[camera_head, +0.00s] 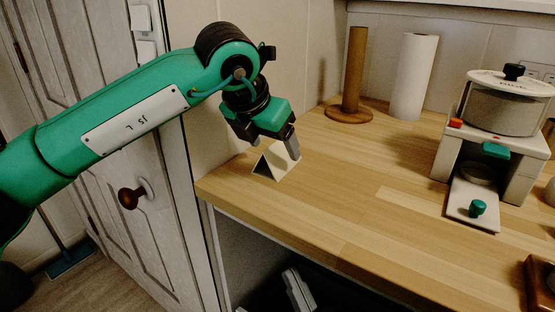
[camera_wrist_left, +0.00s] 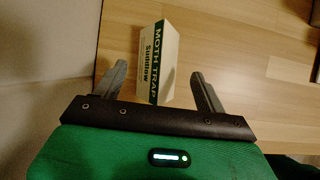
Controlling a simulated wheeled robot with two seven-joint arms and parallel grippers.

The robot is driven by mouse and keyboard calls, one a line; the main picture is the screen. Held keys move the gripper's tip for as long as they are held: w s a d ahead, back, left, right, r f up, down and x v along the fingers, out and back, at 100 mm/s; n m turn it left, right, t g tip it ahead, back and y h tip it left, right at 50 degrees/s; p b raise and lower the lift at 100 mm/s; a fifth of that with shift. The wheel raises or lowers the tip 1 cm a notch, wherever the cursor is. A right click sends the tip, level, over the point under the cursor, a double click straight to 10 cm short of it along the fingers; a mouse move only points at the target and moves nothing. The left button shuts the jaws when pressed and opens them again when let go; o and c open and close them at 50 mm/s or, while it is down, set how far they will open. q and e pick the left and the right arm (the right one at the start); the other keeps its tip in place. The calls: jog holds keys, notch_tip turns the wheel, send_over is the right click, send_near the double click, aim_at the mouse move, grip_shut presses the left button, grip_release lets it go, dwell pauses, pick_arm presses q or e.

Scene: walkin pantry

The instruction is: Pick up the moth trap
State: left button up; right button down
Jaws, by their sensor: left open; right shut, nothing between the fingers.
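The moth trap (camera_head: 279,164) is a small white folded, tent-shaped card near the counter's left edge. In the left wrist view the trap lies between the two spread fingers of the left gripper (camera_wrist_left: 159,72), with gaps on both sides. Whether a finger touches it cannot be told. My right gripper is not in view.
The wooden counter (camera_head: 340,215) is clear in the middle. A wooden paper-towel stand (camera_head: 355,75) and a white roll (camera_head: 412,78) stand at the back. A white appliance (camera_head: 495,130) stands at right. A pale door with a brown knob (camera_head: 131,196) is at left.

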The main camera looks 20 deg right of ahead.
aim_at(275, 151)
pick_arm(q)
jog(key=shift+x, duration=1.6)
jog(key=shift+a, duration=0.15)
pick_arm(e)
jog(key=shift+s+d+r+t+y, duration=0.15)
jog(key=shift+s+d+r+t, duration=0.2)
jog(key=shift+r, duration=0.2)
jog(key=shift+s+d+r+t+y, duration=0.1)
jog(key=shift+s+r+t+y, duration=0.1)
jog(key=shift+r+t, duration=0.3)
pick_arm(q)
jog(key=shift+c, duration=0.4)
jog(key=c, duration=0.9)
jog(key=shift+r, duration=0.1)
